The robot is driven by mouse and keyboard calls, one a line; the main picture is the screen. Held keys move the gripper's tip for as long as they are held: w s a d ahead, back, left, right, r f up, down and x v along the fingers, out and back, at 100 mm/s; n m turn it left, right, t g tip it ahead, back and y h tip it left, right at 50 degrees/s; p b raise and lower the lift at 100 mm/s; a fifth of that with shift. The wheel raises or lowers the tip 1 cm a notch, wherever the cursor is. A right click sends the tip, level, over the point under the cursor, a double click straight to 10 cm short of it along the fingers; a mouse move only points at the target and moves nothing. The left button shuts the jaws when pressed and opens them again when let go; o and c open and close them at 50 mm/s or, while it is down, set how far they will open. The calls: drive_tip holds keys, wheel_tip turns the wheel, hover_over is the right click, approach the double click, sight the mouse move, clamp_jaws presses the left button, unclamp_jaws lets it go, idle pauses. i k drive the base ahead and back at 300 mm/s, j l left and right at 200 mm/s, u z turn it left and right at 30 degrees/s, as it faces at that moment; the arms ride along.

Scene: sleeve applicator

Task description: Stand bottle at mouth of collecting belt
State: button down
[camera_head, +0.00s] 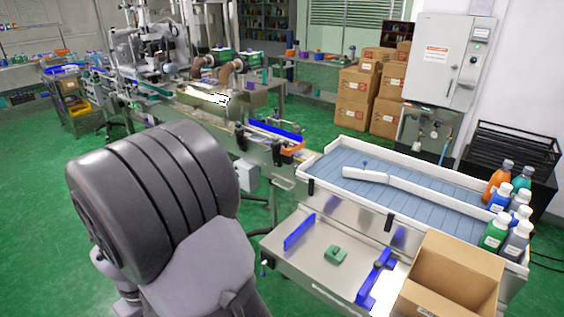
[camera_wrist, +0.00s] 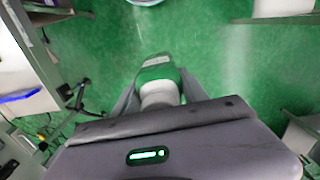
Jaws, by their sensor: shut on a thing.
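My gripper (camera_wrist: 160,92) shows in the wrist view, its two grey fingers closed on either side of a bottle (camera_wrist: 157,73). The bottle looks white and green, and its near part is partly hidden by the gripper body. Green floor lies behind it. In the head view my dark arm fills the left foreground, and neither the gripper nor the held bottle can be seen. The collecting belt (camera_head: 340,187) is a wide blue-grey surface with white rails, right of my arm. A white guide bar (camera_head: 365,175) lies across part of it.
Several capped bottles (camera_head: 493,235) stand at the belt's right end. An open cardboard box (camera_head: 455,270) is in front of it. A lower steel shelf (camera_head: 310,260) holds blue guides and a green block (camera_head: 335,254). A narrow conveyor line (camera_head: 235,120) runs back left. Green floor is open behind.

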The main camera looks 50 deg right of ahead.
sight(333, 166)
drive_tip(key=i+z, duration=0.25)
drive_tip(key=i, duration=0.25)
drive_tip(key=i+z, duration=0.3)
drive_tip(key=i, duration=0.15)
drive_tip(key=i+j+z, duration=0.25)
drive_tip(key=i, duration=0.25)
drive_tip(key=i+j+z, duration=0.25)
drive_tip(key=i, duration=0.2)
drive_tip(key=i+z, duration=0.2)
drive_tip(key=z, duration=0.3)
drive_tip(key=i+z, duration=0.25)
drive_tip(key=z, duration=0.25)
drive_tip(key=i+j+z, duration=0.2)
drive_tip(key=z, duration=0.3)
drive_tip(key=i+j+z, duration=0.15)
drive_tip(key=z, duration=0.35)
drive_tip(key=i+j+z, duration=0.1)
drive_tip(key=j+z, duration=0.25)
drive_tip(key=z, duration=0.15)
